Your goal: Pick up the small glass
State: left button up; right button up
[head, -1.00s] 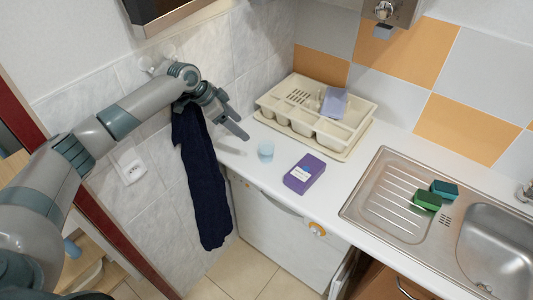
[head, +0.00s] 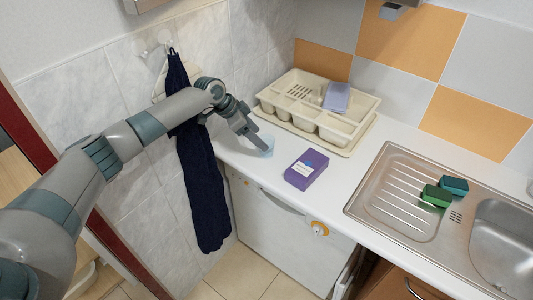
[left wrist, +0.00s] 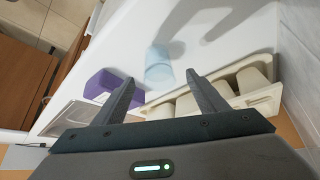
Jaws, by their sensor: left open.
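The small glass (head: 267,146) is pale blue and translucent. It stands on the white counter near the left wall, partly hidden behind my left gripper (head: 252,135) in the head view. In the left wrist view the glass (left wrist: 158,65) is ahead of my left gripper (left wrist: 160,95), beyond the fingertips and roughly between them. My left gripper is open and empty, with a wide gap between its fingers. Whether a finger touches the glass is not clear. My right gripper is in neither view.
A purple box (head: 306,168) lies on the counter to the right of the glass. A cream dish rack (head: 355,122) stands behind it. The metal sink (head: 380,200) with two sponges is at the right. A dark towel (head: 203,185) hangs on the left wall.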

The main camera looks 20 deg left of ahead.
pick_arm(q)
jog(key=shift+w+d+f, duration=0.15)
jog(key=shift+f, duration=0.15)
jog(key=shift+b+x, duration=2.25)
jog(key=shift+x, duration=0.4)
jog(key=shift+d+r, duration=0.1)
jog(key=c, duration=1.3)
